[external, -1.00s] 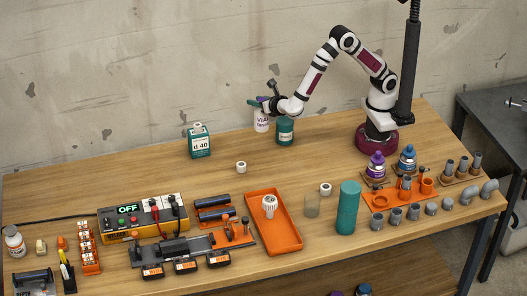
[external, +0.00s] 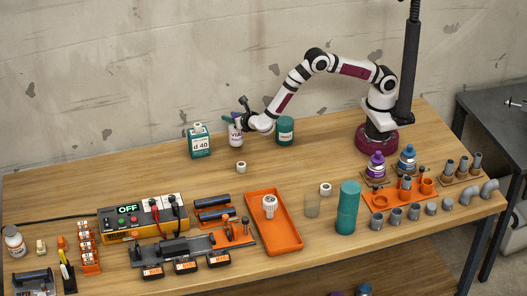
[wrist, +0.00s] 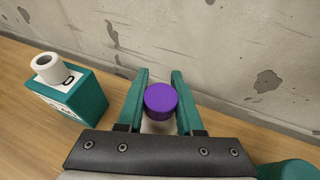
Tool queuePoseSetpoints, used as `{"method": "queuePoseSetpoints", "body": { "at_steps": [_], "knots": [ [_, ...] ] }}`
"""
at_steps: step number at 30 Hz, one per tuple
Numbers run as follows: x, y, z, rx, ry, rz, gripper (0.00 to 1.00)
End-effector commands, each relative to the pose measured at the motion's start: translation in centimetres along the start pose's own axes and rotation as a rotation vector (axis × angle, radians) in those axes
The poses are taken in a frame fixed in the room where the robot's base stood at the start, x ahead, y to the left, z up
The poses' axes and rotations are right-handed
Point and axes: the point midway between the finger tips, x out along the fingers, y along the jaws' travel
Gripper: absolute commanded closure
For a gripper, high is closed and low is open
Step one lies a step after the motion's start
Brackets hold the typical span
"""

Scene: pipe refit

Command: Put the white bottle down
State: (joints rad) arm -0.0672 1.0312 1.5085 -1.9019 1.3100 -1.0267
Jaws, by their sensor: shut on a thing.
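The white bottle (external: 236,138) has a dark-lettered label, and its purple cap (wrist: 160,100) shows in the wrist view. My gripper (external: 234,120) is shut on it near its top, with one teal finger on each side of the cap in the wrist view. The bottle is upright at the back of the table, between the teal d 40 can (external: 200,143) and the teal jar (external: 285,130). I cannot tell whether its base touches the table.
The d 40 can also stands close on the left in the wrist view (wrist: 85,100). A small white ring (external: 241,167) lies in front of the bottle. The orange tray (external: 290,240) is further forward. The wall is close behind.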

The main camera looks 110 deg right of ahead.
Motion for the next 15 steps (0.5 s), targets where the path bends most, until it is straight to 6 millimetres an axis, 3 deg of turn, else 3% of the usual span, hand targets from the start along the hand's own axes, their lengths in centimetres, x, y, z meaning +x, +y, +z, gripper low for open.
{"method": "queuePoseSetpoints", "body": {
  "at_steps": [3,13,14,15],
  "knots": [
    [0.52,-0.01,-1.21,-0.001,-0.001,0.001,1.0],
    [0.65,-0.02,-1.49,0.001,-0.001,0.001,1.0],
    [0.64,-0.02,-1.47,0.001,-0.001,0.001,0.59],
    [0.63,-0.02,-1.46,0.001,-0.001,0.001,0.52]
  ]
}}
